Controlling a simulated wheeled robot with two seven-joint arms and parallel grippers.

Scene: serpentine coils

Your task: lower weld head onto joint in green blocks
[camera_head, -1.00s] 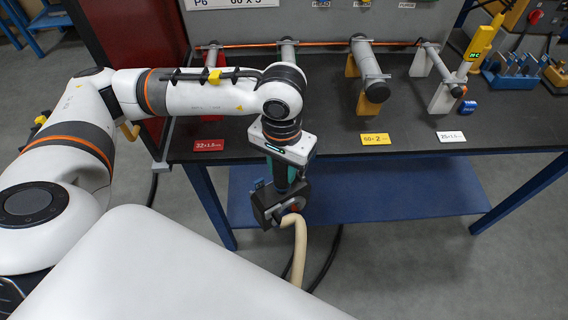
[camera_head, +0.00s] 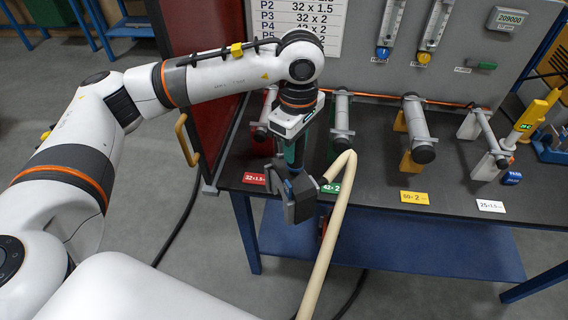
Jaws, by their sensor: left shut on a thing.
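My left gripper (camera_head: 292,162) is shut on the dark grey weld head (camera_head: 298,198), which hangs below it in front of the table's front edge. A beige hose (camera_head: 330,225) runs from the head down to the bottom of the picture. The tube joint (camera_head: 342,118) with the green label (camera_head: 329,188) stands on the table just behind and to the right of the gripper. The weld head is apart from the tube. My right gripper is not in view.
Other tubes stand on the dark table (camera_head: 375,180): one by a red label (camera_head: 254,179) at left, one on yellow blocks (camera_head: 407,162) and one on white blocks (camera_head: 488,166) at right. A red cabinet (camera_head: 205,80) is at the left. A grey panel stands behind.

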